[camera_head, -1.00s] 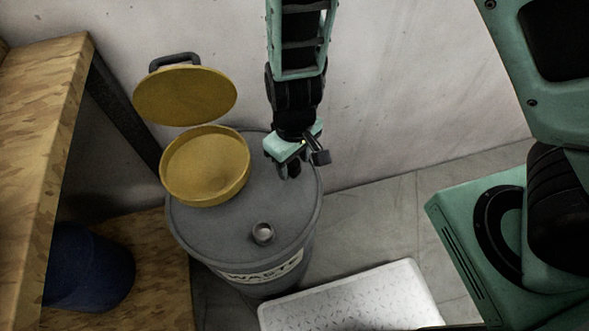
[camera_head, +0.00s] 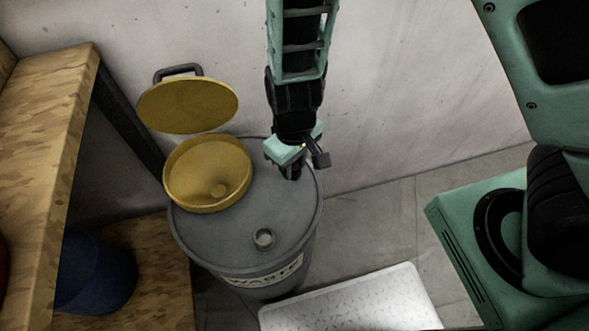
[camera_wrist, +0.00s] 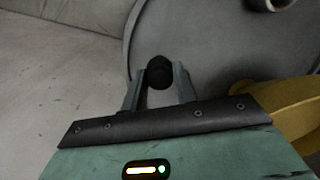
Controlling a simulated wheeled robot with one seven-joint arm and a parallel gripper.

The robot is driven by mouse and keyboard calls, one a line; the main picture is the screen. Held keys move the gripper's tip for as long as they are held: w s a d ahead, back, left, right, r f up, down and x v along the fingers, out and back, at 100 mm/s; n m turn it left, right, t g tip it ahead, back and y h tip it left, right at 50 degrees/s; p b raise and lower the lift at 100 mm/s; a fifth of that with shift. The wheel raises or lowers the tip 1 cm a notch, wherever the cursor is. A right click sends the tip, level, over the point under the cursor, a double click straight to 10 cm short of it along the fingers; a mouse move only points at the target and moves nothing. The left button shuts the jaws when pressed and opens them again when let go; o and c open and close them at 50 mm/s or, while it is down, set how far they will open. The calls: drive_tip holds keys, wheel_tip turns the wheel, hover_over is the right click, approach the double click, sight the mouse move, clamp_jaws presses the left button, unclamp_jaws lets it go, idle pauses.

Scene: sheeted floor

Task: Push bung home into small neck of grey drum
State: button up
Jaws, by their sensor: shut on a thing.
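The grey drum (camera_head: 215,232) stands upright, with a round top and a "WASTE" label. My gripper (camera_head: 291,172) is over the far right part of the drum top, apart from the neck. In the wrist view (camera_wrist: 159,80) its two fingers are shut on the dark, round bung (camera_wrist: 160,71). In the head view the bung is hard to make out against the fingers.
A yellow funnel (camera_head: 190,197) with its lid (camera_head: 188,106) raised sits on the drum's left back. A wooden bench (camera_head: 45,150) and blue bin (camera_head: 95,272) are at left. A white textured slab (camera_head: 350,305) lies in front. The wall is close behind.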

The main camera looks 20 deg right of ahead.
sight(293, 165)
drive_tip(key=shift+r+p, duration=3.6)
drive_tip(key=shift+r, duration=0.05)
drive_tip(key=shift+f, duration=0.1)
drive_tip(key=shift+o, duration=0.7)
drive_tip(key=shift+c, duration=0.4)
